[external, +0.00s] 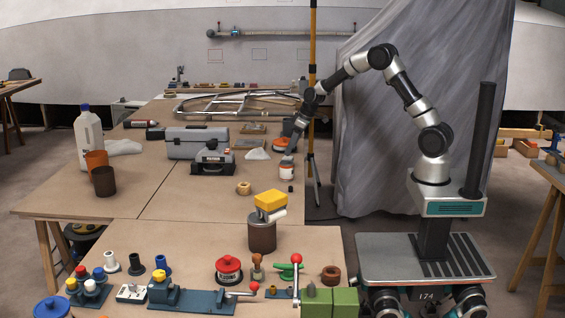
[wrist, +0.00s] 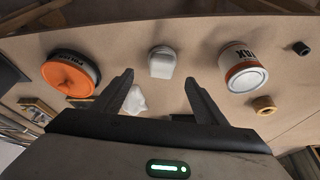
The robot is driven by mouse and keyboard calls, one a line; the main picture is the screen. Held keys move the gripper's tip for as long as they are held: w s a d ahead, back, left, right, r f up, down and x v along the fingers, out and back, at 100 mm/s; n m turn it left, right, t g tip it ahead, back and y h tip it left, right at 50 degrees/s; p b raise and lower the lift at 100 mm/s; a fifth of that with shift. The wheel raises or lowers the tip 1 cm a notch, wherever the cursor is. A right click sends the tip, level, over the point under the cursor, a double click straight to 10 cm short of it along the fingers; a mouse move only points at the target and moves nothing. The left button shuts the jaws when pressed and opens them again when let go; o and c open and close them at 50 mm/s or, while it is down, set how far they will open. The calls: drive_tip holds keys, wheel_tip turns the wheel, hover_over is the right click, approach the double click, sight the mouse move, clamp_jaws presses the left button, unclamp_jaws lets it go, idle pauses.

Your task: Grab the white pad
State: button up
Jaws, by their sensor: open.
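The white pad (wrist: 162,62) is a small, pale, rounded block lying on the brown table in the wrist view. It lies just beyond my open fingertips (wrist: 158,80), roughly centred between them, with nothing held. In the external view my gripper (external: 291,150) points down over the table's right edge, between an orange-topped round tool and a white can. I cannot make out the pad there; my gripper seems to hide it.
The orange-topped tool (wrist: 70,74) is left of the pad and the white can (wrist: 242,68) right of it. A crumpled white cloth (wrist: 135,101) shows between my fingers. A tan ring (wrist: 264,105) and small black cylinder (wrist: 301,48) lie further right. A grey case (external: 212,162) stands left.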

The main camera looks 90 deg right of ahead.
sight(288, 158)
drive_tip(key=shift+b+x, duration=0.55)
drive_tip(key=shift+x, duration=2.6)
drive_tip(key=shift+s+a, duration=0.15)
drive_tip(key=shift+s, duration=0.05)
drive_tip(key=c, duration=1.1)
